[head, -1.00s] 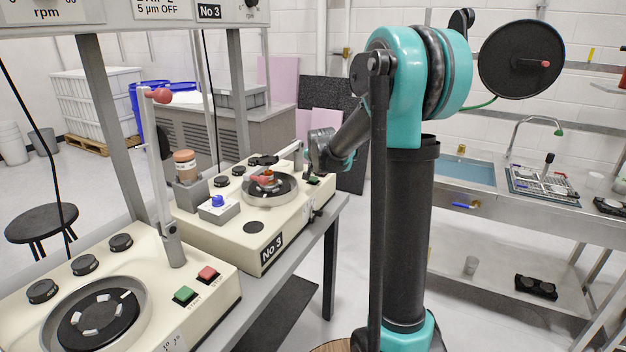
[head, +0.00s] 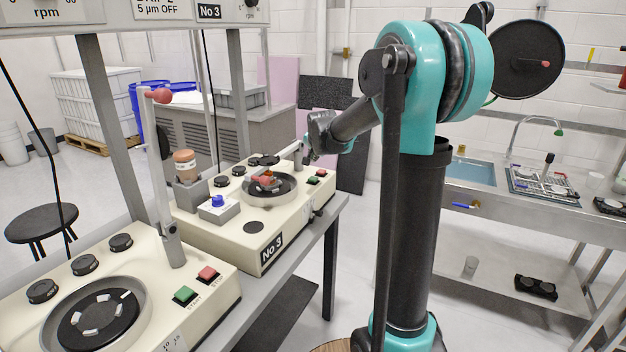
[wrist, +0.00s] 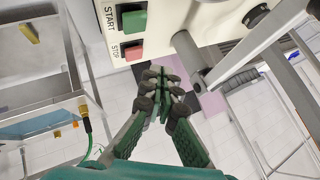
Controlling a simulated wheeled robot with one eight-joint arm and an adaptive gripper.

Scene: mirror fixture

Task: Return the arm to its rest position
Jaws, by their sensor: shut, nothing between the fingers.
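My gripper (wrist: 160,82) shows in the wrist view with its green-padded fingers closed together and nothing between them. It is near the front panel of a cream machine, below its green START button (wrist: 133,20) and red STOP button (wrist: 132,51), and appears apart from them. In the head view my arm rises at the centre right and reaches left toward the far No 3 machine (head: 253,228). The fingers are too small there to make out.
A second cream machine (head: 215,288) stands nearer on the same bench. A sink bench (head: 545,222) stands at the right. Open floor lies between the benches.

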